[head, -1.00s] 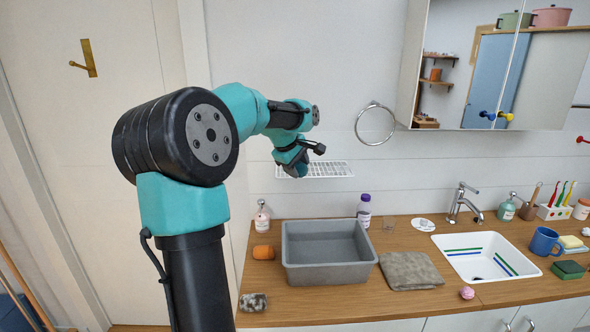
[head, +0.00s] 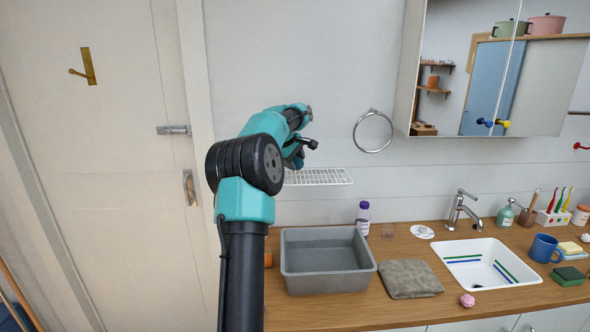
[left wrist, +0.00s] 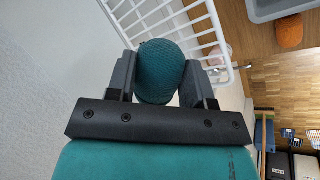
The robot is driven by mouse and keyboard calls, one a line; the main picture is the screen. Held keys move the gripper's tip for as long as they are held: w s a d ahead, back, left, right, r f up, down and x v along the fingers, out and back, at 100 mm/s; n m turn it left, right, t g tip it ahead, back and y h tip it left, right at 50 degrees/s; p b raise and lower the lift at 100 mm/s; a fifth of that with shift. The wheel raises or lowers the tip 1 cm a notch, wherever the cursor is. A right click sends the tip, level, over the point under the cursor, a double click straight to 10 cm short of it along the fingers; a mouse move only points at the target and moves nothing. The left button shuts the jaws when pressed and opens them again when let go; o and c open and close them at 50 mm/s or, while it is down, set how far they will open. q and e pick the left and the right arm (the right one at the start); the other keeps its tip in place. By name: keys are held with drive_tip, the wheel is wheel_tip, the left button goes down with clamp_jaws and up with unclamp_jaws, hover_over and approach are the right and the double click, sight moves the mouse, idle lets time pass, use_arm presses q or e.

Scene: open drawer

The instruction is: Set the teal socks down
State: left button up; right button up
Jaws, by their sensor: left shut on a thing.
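The teal socks (left wrist: 158,62) are a rolled ball in the left wrist view, held between the two dark fingers of my left gripper (left wrist: 158,78). The white wire rack (head: 322,177) is fixed to the wall in the head view. It also shows in the left wrist view (left wrist: 223,47), just beyond and to the right of the socks. I cannot tell whether the socks touch it. My right gripper is in neither view.
Below the rack, a grey basin (head: 325,284) stands on the wooden counter. A purple-capped bottle (head: 363,220), a folded grey-brown towel (head: 409,279) and a sink (head: 478,268) are to its right. A towel ring (head: 373,132) hangs right of the rack.

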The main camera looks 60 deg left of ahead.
use_arm(q)
drive_tip(key=shift+w+a, duration=0.3)
drive_tip(key=shift+a, duration=0.2)
drive_tip(key=shift+f, duration=0.15)
drive_tip(key=shift+f, duration=1.65)
drive_tip(key=shift+f, duration=0.1)
drive_tip(key=o, duration=0.9)
drive_tip(key=shift+f, duration=0.1)
drive_tip(key=v, duration=1.2)
drive_tip(key=shift+r, duration=0.2)
